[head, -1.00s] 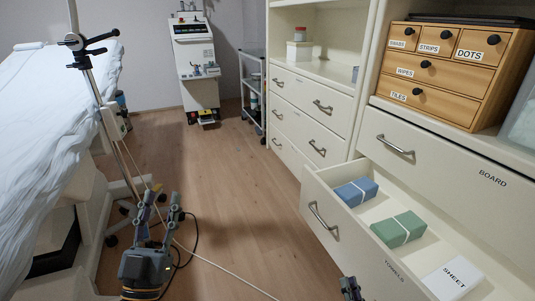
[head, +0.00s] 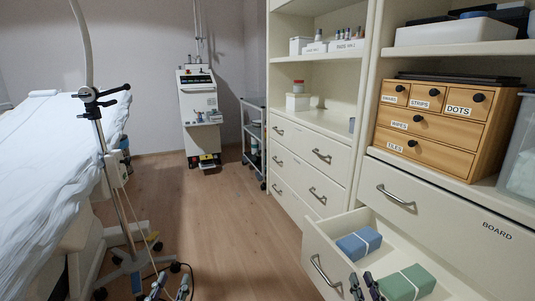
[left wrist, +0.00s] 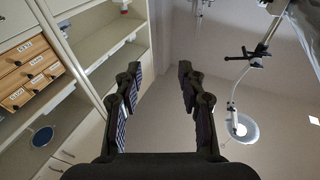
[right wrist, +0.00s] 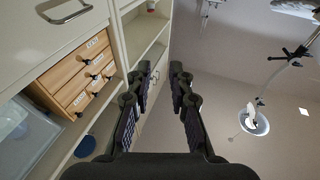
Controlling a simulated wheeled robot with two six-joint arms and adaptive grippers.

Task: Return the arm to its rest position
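My left gripper (head: 169,288) shows at the bottom edge of the head view, left of centre, low over the wooden floor. In the left wrist view it (left wrist: 158,85) is open, with nothing between its fingers. My right gripper (head: 366,286) shows at the bottom of the head view, in front of the open drawer (head: 312,245). In the right wrist view it (right wrist: 159,85) is open and empty, its fingers apart. The rest of both arms is out of the head view.
The open drawer holds a blue bundle (head: 358,243) and a green bundle (head: 407,283). A wooden drawer box (head: 440,130) stands on the cabinet. A couch with a white sheet (head: 50,150) and a pole stand (head: 115,190) are on the left. The middle floor (head: 230,225) is clear.

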